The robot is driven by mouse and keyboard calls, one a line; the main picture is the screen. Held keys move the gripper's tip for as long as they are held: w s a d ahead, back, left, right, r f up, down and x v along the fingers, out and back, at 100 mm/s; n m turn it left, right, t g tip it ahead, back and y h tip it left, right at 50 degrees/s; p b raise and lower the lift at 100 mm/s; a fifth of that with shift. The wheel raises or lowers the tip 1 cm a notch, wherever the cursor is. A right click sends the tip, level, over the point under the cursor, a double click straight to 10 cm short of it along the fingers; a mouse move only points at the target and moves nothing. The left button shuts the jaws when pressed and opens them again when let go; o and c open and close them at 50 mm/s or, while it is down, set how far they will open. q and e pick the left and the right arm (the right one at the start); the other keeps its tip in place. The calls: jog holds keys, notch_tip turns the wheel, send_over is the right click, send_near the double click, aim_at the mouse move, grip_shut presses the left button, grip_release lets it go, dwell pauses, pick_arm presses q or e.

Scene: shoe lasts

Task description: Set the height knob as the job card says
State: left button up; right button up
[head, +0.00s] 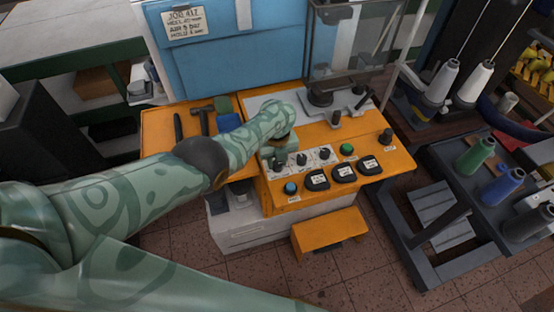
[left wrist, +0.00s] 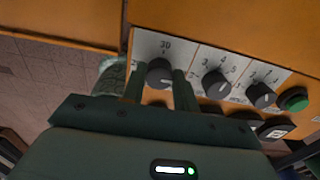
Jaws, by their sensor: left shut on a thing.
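The left gripper (head: 276,158) is over the left end of a row of dark knobs on the orange machine. In the left wrist view its two fingers (left wrist: 159,87) are shut on the leftmost knob (left wrist: 160,73), one on each side. A "30" is printed above this knob; the rest of its scale is partly hidden and its name is not readable. A middle knob (left wrist: 217,84) and a right knob (left wrist: 261,95) have numbered scales. The job card (head: 186,22) hangs on the blue panel; its small lines are too blurred to read surely. My right gripper is out of view.
A green button (head: 347,149) is right of the knobs. A blue button (head: 290,187) and several black pads (head: 317,182) line the front. A hammer (head: 204,121) lies to the left. A dark thread rack (head: 440,205) stands at right.

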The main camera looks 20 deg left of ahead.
aim_at(278, 163)
pick_arm(q)
jog(key=shift+d+r, duration=0.1)
dwell(0.4)
jog(key=o, duration=1)
notch_tip(278, 163, up, 16)
jog(key=p, duration=1.1)
jog(key=shift+r, duration=0.15)
